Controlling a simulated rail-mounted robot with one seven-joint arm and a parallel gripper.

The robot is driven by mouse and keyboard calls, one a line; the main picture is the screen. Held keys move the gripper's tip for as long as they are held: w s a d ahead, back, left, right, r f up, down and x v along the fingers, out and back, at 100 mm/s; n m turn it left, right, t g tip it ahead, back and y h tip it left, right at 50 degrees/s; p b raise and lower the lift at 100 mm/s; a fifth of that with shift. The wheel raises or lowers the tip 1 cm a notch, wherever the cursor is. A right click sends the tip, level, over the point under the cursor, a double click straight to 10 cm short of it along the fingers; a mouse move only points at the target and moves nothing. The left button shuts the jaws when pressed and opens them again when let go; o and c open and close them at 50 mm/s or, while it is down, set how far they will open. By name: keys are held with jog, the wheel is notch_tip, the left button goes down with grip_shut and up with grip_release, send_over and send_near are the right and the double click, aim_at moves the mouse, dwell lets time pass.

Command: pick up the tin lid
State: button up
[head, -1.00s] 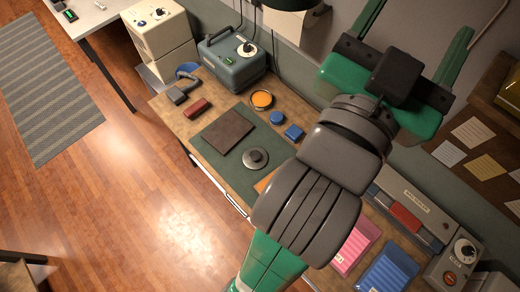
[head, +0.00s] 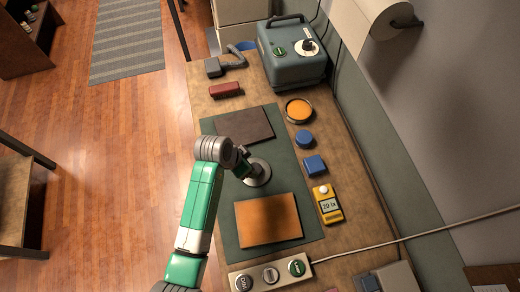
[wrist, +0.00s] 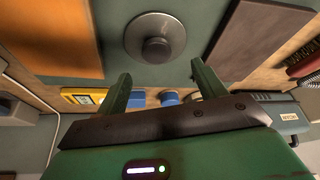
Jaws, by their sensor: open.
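A round grey metal disc with a dark knob (head: 259,172), which looks like the tin lid, lies flat on the green mat (head: 226,190). It also shows at the top middle of the wrist view (wrist: 145,22). My gripper (wrist: 160,82) is open and empty, its two green fingers apart and pointing towards the disc. In the head view the end of my arm is beside the disc and covers part of its left side. I cannot tell the exact gap between the fingers and the disc.
An orange board (head: 268,220) and a dark brown board (head: 243,125) lie on the mat on either side of the disc. A tin with orange contents (head: 299,111), a round blue piece (head: 304,138), a blue block (head: 314,165) and a yellow meter (head: 327,203) line the right side.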

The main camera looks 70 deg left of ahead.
jog(key=x, duration=0.2)
jog(key=b+x, duration=0.1)
jog(key=x, duration=0.4)
jog(key=shift+w+d, duration=0.15)
jog(key=shift+d, duration=0.1)
jog(key=c, duration=1.1)
jog(key=shift+r, duration=0.1)
